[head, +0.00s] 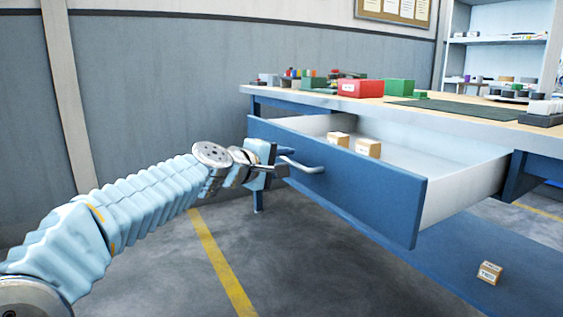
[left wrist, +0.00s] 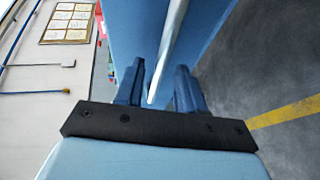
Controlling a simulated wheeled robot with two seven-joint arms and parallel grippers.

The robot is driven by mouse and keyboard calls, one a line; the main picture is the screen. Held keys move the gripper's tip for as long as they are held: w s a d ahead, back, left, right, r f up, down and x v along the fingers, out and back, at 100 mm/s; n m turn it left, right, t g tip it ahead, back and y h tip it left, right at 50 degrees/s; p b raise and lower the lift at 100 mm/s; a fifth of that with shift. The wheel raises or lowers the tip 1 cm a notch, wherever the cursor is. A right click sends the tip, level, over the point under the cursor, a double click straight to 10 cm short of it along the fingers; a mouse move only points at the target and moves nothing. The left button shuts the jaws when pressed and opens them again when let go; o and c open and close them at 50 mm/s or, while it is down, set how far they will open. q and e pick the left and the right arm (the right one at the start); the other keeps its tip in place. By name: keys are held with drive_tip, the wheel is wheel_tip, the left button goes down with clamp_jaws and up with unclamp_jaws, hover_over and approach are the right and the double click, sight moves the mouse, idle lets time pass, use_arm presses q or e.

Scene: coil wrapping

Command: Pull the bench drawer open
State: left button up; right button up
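The bench drawer (head: 340,182) has a blue front and pale inner walls, and it stands pulled well out from under the bench top. Its silver bar handle (head: 303,167) is on the front, toward the left end. My left gripper (head: 281,171) is at the handle's left part. In the left wrist view the handle bar (left wrist: 168,50) runs between the two blue fingers of the gripper (left wrist: 159,88). The fingers are apart, with a gap on each side of the bar. My right gripper is not in view.
Two small cardboard boxes (head: 368,148) are in the drawer, and another box (head: 489,272) is on the blue surface below. The bench top (head: 470,119) carries a red bin (head: 360,88), a green bin (head: 399,87) and a dark mat. Open floor lies in front of the drawer.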

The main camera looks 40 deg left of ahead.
use_arm(q)
drive_tip(key=s+r+p, duration=0.1)
drive_tip(key=s+r, duration=0.1)
drive_tip(key=s, duration=1.1)
drive_tip(key=shift+s+r+p, duration=0.25)
drive_tip(key=shift+r+p, duration=0.05)
